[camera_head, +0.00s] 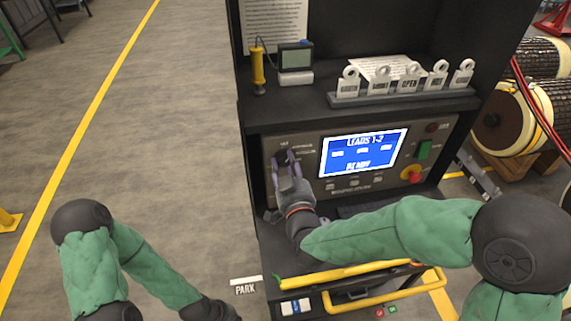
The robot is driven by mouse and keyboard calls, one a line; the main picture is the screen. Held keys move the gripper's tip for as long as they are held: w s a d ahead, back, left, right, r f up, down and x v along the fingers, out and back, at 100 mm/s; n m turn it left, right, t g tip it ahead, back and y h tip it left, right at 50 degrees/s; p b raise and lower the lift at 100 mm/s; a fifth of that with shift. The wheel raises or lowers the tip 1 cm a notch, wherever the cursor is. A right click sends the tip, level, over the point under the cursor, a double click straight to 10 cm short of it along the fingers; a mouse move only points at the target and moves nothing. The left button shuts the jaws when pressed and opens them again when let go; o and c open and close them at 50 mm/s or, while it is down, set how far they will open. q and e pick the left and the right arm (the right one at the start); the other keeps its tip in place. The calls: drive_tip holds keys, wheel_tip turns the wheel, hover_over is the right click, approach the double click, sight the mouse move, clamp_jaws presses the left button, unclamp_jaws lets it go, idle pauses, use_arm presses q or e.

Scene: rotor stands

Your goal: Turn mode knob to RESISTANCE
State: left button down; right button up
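The instrument panel (330,190) is on the front of a dark cabinet, with a lit blue screen (362,152) reading "LEADS 1-2" and "READY". My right gripper (285,157) is at the left part of this panel, beside the small printed labels left of the screen. Its two fingers point at the panel with a gap between them.
A red-and-yellow button (411,174) and a green switch (423,150) are right of the screen. A rack of tags (405,94) and a yellow probe (257,70) stand on the shelf above. A yellow rail (345,273) runs below the panel.

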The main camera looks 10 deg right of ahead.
drive_tip(key=shift+r+m+b, duration=0.1)
drive_tip(key=shift+m+b, duration=0.7)
drive_tip(key=shift+b, duration=0.2)
drive_tip(key=shift+r+m, duration=0.1)
drive_tip(key=shift+m, duration=0.2)
drive_tip(key=shift+w+d+r, duration=0.1)
drive_tip(key=o, duration=1.1)
drive_tip(key=shift+o, duration=0.2)
